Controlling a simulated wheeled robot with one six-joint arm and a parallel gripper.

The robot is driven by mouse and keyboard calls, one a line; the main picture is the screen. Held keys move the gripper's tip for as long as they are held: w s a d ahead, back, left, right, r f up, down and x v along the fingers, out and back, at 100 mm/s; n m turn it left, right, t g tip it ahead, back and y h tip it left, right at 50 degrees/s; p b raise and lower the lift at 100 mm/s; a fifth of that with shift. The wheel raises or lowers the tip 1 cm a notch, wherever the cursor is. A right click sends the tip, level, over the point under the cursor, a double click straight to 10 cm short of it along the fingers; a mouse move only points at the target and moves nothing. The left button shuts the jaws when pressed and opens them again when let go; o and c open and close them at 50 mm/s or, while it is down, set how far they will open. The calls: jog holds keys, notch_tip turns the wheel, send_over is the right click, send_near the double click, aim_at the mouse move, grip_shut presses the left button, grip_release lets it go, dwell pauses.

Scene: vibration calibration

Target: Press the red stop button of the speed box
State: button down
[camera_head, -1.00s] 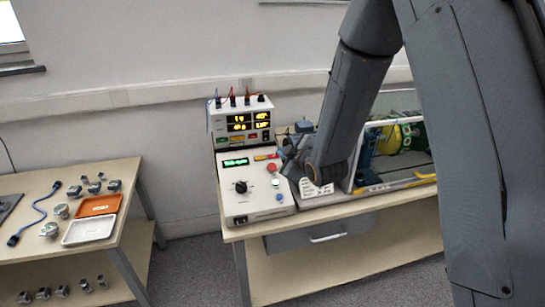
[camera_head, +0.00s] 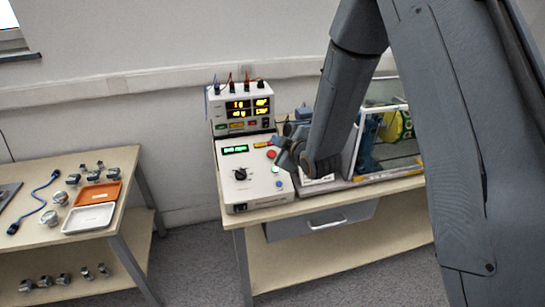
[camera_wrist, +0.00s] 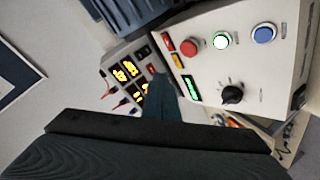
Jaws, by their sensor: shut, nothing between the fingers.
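The speed box (camera_head: 255,197) is a white sloped console on the bench. It carries a red button (camera_head: 271,155), a lit green-white button (camera_head: 276,169), a blue button (camera_head: 279,184), a black knob (camera_head: 240,174) and a green display (camera_head: 235,149). My gripper (camera_head: 284,152) is at the box's right edge, close beside the red button; its fingertips are hard to make out there. In the wrist view the shut, empty fingers (camera_wrist: 160,85) show left of and below the red button (camera_wrist: 190,46), which is fully visible. I cannot tell their height above the panel.
A meter unit (camera_head: 242,104) with yellow digits and plugged leads stands behind the box. A clear-walled enclosure (camera_head: 395,135) with green and yellow machinery is to the right. A left table holds an orange tray (camera_head: 98,193), a white tray (camera_head: 88,218) and metal parts.

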aim_at(275, 152)
jog(key=shift+w+a+f+b, duration=0.1)
jog(key=shift+w+f+b, duration=0.4)
jog(key=shift+f, duration=0.3)
jog(key=shift+w+a+f+b, duration=0.1)
jog(key=shift+w+f+b, duration=0.15)
jog(key=shift+f+b, duration=0.5)
jog(key=shift+w+a+f+b, duration=0.1)
jog(key=shift+w+f+b, duration=0.3)
jog(key=shift+f, duration=0.5)
jog(key=shift+w+f+b, duration=0.1)
jog(key=shift+f+b, duration=0.25)
jog(key=shift+w+a+f+b, duration=0.1)
jog(key=shift+w+f+b, duration=0.05)
jog(key=shift+f+b, duration=0.2)
dwell(0.7)
dwell(0.3)
jog(key=shift+s+r+p, duration=0.3)
jog(key=shift+r+p, duration=0.2)
jog(key=shift+r, duration=0.35)
jog(key=r+p, duration=0.1)
jog(key=s+r+p, duration=0.1)
jog(key=r, duration=0.1)
jog(key=s+r+p, duration=0.1)
jog(key=shift+d+r, duration=0.15)
jog(key=shift+d, duration=0.25)
